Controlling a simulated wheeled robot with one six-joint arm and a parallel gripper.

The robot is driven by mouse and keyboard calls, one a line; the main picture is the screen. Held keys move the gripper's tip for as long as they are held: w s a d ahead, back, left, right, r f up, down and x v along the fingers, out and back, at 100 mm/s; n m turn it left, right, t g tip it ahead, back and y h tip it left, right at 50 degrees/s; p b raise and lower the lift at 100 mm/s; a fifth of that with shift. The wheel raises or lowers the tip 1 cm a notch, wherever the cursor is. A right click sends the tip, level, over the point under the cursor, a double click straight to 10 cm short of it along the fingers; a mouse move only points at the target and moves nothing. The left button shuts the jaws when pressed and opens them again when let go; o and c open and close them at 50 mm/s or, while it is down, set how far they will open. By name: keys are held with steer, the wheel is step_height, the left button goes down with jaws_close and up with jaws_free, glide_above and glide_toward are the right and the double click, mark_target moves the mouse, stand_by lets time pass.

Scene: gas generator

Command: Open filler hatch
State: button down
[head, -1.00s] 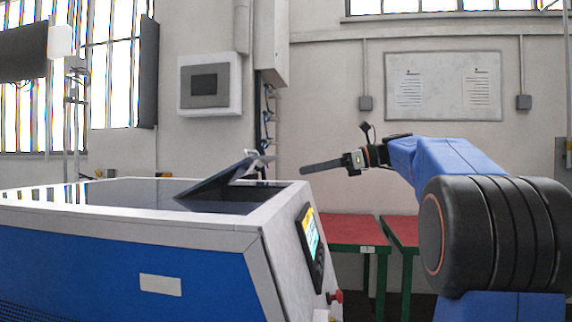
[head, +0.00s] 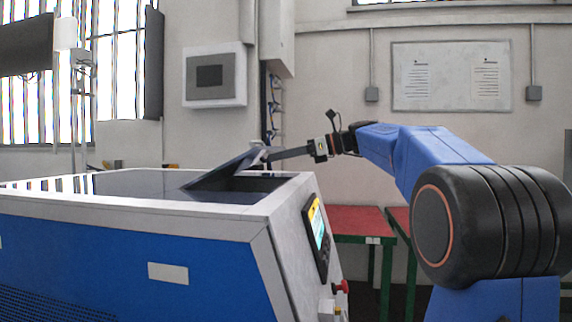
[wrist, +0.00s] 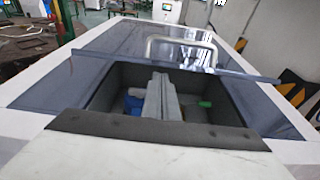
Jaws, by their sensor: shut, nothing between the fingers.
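The filler hatch lid (head: 222,170) on top of the blue and white generator (head: 130,262) is tilted up, partly open, its raised edge toward my arm. In the wrist view the lid (wrist: 225,71) shows nearly edge-on, with a pale bar handle (wrist: 182,40) on it. Below is the dark open compartment (wrist: 108,84), with blue and green parts inside. My gripper (head: 271,155) is shut and empty, its fingertips close to the lid's raised edge. In the wrist view the gripper (wrist: 160,76) reaches over the opening to just under the lid's edge; I cannot tell whether they touch.
A control panel (head: 317,232) with a screen and a red knob (head: 341,286) are on the generator's right end. Red-topped tables (head: 358,225) stand behind it. A wall box (head: 214,76) and notice board (head: 452,76) are on the back wall. Air above the generator is clear.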

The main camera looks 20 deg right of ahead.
steer(key=shift+a+r, duration=0.1)
steer(key=shift+r, duration=0.15)
steer(key=shift+w+r, duration=0.1)
